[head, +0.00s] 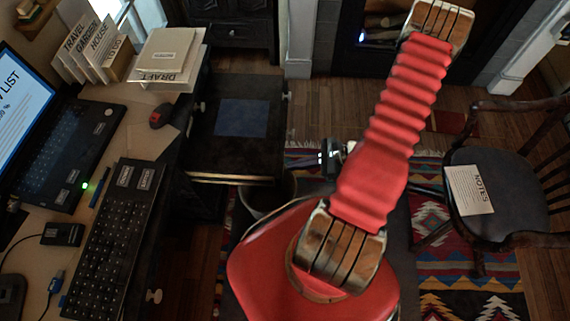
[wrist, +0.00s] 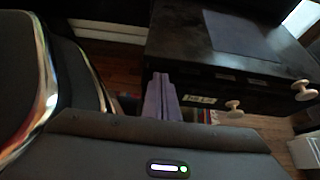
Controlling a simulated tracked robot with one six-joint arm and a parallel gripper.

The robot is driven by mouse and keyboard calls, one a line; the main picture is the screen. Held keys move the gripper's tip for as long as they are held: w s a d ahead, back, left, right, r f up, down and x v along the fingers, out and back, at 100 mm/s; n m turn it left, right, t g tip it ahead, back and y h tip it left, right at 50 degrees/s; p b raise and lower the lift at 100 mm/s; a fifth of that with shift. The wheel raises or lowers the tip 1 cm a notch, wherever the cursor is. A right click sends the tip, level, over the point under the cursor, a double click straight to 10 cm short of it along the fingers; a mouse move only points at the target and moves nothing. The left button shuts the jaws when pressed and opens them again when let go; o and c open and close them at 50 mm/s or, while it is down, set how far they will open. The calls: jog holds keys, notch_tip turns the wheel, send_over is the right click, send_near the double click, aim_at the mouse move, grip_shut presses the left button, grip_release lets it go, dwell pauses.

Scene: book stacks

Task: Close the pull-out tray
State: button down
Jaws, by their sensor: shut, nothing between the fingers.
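The pull-out tray (head: 262,91) is a dark, flat panel standing out to the right of the desk in the head view, with a blue square (head: 242,117) on top. In the wrist view, a dark surface that looks like the tray (wrist: 185,42) fills the upper right, with the bluish square on it. Pale knobs (wrist: 235,108) and a small label show on dark fronts below it. My gripper (wrist: 161,82) shows as two pale purple fingers, shut together and empty. Its tips are close to the left side of the dark unit; contact cannot be told. The head view mostly hides the gripper behind my red arm.
The desk (head: 142,134) at the left bears a keyboard (head: 118,240), a laptop, a red mouse and books. A bin (head: 262,195) stands below the tray. A wooden chair (head: 505,195) with a paper on its seat stands right. Bare floor shows beyond the tray.

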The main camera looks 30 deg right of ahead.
jog(key=shift+w+a, duration=1.1)
jog(key=shift+a, duration=0.3)
